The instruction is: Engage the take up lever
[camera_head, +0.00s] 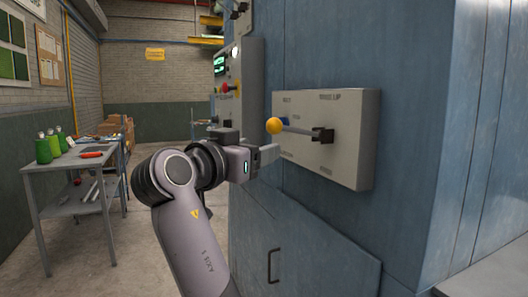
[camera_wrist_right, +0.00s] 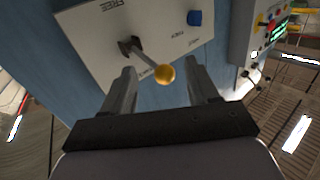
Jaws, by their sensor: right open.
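The lever has a yellow ball knob (camera_head: 274,125) on a grey shaft that runs right to a dark pivot block (camera_head: 322,135) on a light grey panel box (camera_head: 345,160). The box is on a blue cabinet, with a label at its upper right that seems to read TAKE UP. My right gripper (camera_head: 267,153) is open and empty, just below the knob in the head view. In the right wrist view the knob (camera_wrist_right: 165,74) appears between the two spread fingertips (camera_wrist_right: 162,72); contact cannot be told. My left gripper is out of view.
A control box (camera_head: 235,85) with a red button and green display stands beyond. A cabinet handle (camera_head: 273,266) is below. A workbench (camera_head: 75,158) with green bottles is at left.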

